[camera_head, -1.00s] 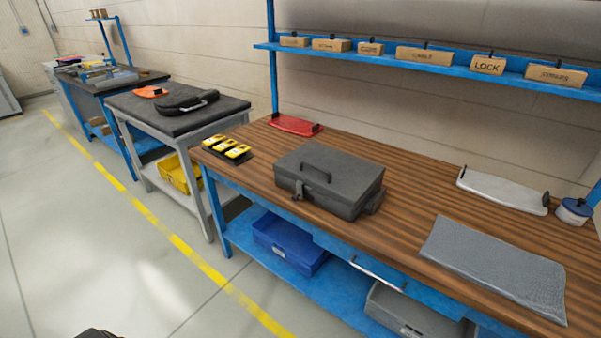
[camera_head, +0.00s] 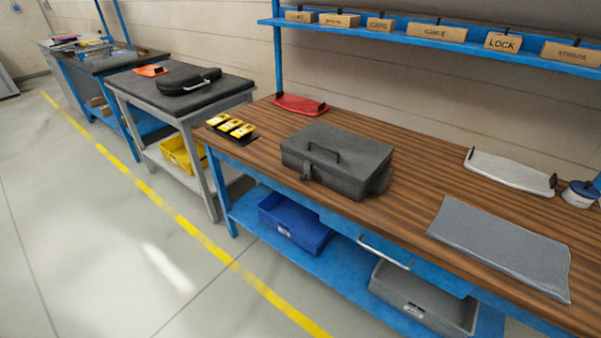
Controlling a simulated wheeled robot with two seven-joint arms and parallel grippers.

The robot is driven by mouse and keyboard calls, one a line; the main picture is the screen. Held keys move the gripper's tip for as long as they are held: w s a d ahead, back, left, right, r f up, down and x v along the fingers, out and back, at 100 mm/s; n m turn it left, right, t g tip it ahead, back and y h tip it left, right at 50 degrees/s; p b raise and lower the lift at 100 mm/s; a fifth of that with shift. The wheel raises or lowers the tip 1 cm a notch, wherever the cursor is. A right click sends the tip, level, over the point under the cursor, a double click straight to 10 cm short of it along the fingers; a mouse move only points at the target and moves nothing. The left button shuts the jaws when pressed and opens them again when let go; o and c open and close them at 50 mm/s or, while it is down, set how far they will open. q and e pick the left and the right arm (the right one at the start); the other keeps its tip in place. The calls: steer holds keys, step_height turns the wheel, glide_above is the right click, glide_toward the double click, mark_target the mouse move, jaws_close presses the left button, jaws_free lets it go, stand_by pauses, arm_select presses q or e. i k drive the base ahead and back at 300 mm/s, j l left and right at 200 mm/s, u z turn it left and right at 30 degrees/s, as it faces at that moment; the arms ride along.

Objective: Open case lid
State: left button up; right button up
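A dark grey case (camera_head: 338,158) sits on the wooden-topped workbench (camera_head: 420,190), left of the bench's middle. Its lid is shut. A black handle (camera_head: 323,153) shows on the lid, and a latch (camera_head: 306,172) shows at the front edge. A second dark part shows at its right end; I cannot tell if it is another latch. Neither of my grippers is in view.
A yellow-marked set of small units (camera_head: 231,128) lies left of the case, with a red tray (camera_head: 300,104) behind. A grey mat (camera_head: 500,245), a pale tray (camera_head: 510,172) and a blue-lidded pot (camera_head: 580,193) lie to the right. Open floor (camera_head: 110,260) lies at front left.

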mark_target(351, 157)
steer(key=i+j, duration=0.3)
steer(key=j, duration=0.15)
steer(key=i+j+z, duration=0.2)
steer(key=z, duration=0.2)
steer(key=i+j+z, duration=0.1)
steer(key=j+z, duration=0.3)
steer(key=i+j+z, duration=0.1)
steer(key=j+z, duration=0.3)
steer(key=l, duration=0.1)
